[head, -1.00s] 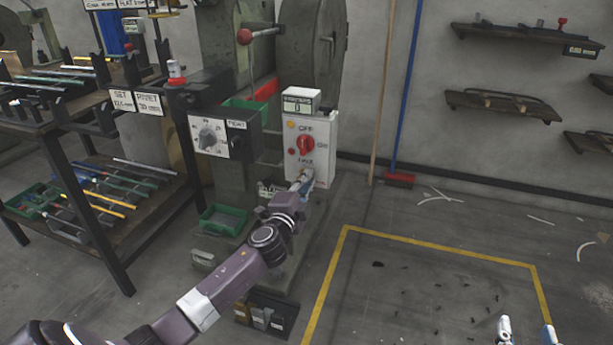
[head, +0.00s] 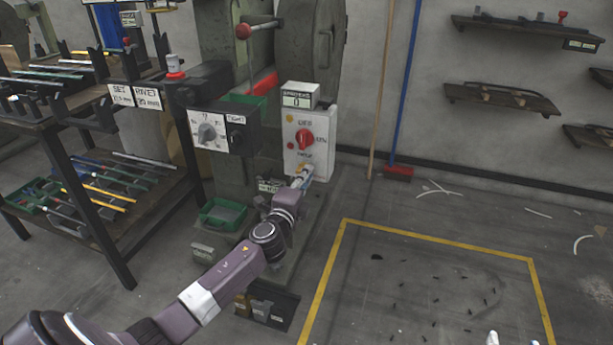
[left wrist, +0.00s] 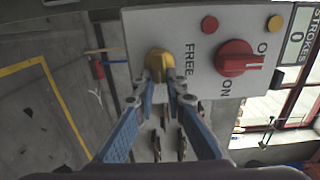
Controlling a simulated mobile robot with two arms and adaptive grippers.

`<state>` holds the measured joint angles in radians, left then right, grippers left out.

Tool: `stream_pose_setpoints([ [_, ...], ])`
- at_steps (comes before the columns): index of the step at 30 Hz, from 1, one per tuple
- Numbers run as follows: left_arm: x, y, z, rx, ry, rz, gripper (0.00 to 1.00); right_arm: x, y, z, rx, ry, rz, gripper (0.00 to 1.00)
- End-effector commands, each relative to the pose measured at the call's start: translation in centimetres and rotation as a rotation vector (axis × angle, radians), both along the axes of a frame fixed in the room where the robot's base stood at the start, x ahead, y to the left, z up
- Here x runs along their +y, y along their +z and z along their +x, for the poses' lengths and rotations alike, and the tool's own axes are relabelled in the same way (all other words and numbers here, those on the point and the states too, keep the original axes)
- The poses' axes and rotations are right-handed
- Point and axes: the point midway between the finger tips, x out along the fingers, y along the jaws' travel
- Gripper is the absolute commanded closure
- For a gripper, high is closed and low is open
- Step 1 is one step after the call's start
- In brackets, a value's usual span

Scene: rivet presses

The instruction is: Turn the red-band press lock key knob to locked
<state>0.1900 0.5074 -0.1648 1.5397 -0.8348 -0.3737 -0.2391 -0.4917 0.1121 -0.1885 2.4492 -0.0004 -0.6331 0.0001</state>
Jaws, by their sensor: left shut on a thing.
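The lock key knob (left wrist: 158,62) is a yellow knob on the white control box, with the word FREE beside it in the left wrist view. My left gripper (left wrist: 162,80) is shut on this knob, its blue fingers on either side of it. In the head view the left gripper (head: 302,178) reaches the bottom of the white box (head: 318,150) and mostly hides the knob. The press (head: 262,84) behind has a red band. My right gripper (head: 512,341) shows only two separated fingertips at the bottom edge.
A red switch (head: 305,139) marked ON and OFF sits above the knob, near a small red button and a yellow lamp. A black box with a grey dial (head: 207,132) is to the left. A tool rack (head: 60,125) stands at far left.

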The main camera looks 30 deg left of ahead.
Motion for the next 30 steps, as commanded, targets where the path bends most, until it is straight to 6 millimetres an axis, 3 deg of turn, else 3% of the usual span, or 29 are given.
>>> stream_pose_setpoints([
  [1,-0.1,-0.1,0.0,0.002,-0.002,0.000,1.00,0.0,0.0,0.0,0.000,0.000,0.000,0.60],
  [2,-0.1,-0.1,0.0,0.002,-0.002,0.000,0.86,0.0,0.0,0.0,0.000,0.000,0.000,0.60],
  [6,-0.1,-0.1,0.0,0.001,-0.002,0.001,0.71,0.0,0.0,0.0,0.000,0.000,0.000,0.60],
  [19,-0.3,-0.1,-1.0,0.001,-0.001,-0.001,0.71,0.0,0.1,0.0,-0.003,0.001,0.001,0.60],
  [30,-1.9,-0.2,-7.6,0.004,-0.001,-0.002,0.71,0.0,0.1,0.0,-0.002,0.001,0.001,0.60],
])
